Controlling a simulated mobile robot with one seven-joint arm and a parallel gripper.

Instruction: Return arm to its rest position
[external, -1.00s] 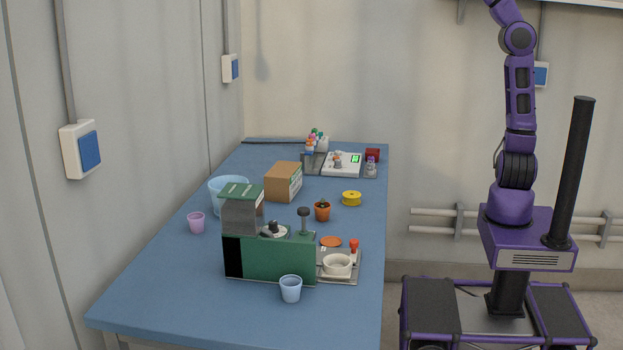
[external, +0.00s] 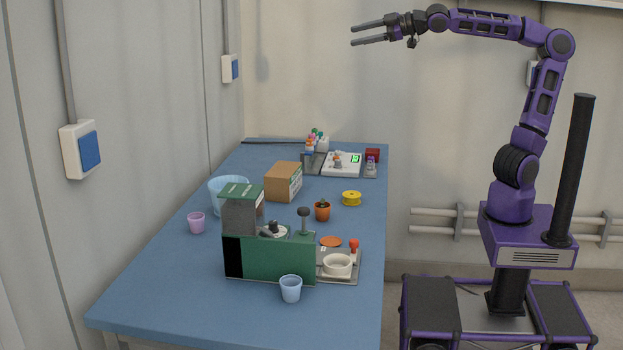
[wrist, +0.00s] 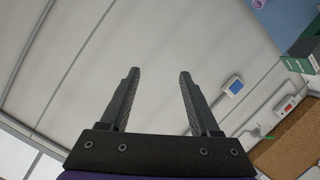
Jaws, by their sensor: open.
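My gripper (external: 368,34) is at the end of my raised arm, high above the right side of the blue table (external: 170,290). Its two fingers point left and stand apart with nothing between them. In the wrist view, my gripper (wrist: 157,75) also shows two dark, parted fingers, with bare wall behind the gap. My purple arm rises from its base at the right and bends over to the left at the top.
The air around my gripper is clear.

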